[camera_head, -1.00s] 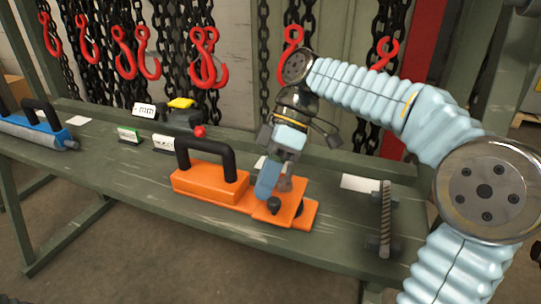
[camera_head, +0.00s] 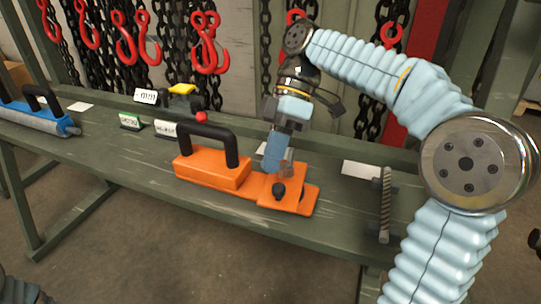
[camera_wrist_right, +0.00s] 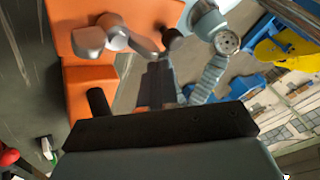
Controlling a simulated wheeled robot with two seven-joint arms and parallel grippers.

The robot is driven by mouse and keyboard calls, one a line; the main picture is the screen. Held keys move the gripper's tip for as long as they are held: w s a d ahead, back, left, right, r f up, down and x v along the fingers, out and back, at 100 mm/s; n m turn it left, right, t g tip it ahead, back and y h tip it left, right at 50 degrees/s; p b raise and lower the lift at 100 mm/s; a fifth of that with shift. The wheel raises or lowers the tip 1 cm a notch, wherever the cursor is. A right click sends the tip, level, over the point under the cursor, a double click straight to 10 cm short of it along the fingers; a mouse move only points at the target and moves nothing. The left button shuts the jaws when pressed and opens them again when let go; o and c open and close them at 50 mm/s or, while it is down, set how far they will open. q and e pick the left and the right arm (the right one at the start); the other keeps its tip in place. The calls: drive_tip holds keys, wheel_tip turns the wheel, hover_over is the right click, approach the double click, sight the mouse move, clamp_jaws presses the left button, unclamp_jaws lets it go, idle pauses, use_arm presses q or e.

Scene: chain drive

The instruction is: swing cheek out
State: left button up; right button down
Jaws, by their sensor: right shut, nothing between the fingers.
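An orange device (camera_head: 212,166) with a black arched handle (camera_head: 205,133) lies on the green bench. At its right end is an orange cheek-like plate (camera_head: 298,192) with a black knob (camera_head: 278,191). In the right wrist view, orange parts (camera_wrist_right: 70,20) fill the upper left, with a grey lever-like piece (camera_wrist_right: 115,35) beside them. My right gripper (camera_head: 273,163) points down just behind the knob, close above the plate; contact cannot be told. It is shut and empty. In the right wrist view its dark fingers (camera_wrist_right: 157,85) hide part of the device. My left gripper is out of view.
A rod-like tool (camera_head: 385,205) lies at the bench's right, near a white label (camera_head: 362,169). A blue device (camera_head: 38,118) sits at the far left. Small signs (camera_head: 165,129), a red ball (camera_head: 201,117) and hanging chains with red hooks (camera_head: 209,45) are behind.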

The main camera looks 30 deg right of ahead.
drive_tip(key=shift+p+v, duration=0.4)
drive_tip(key=shift+v, duration=2.15)
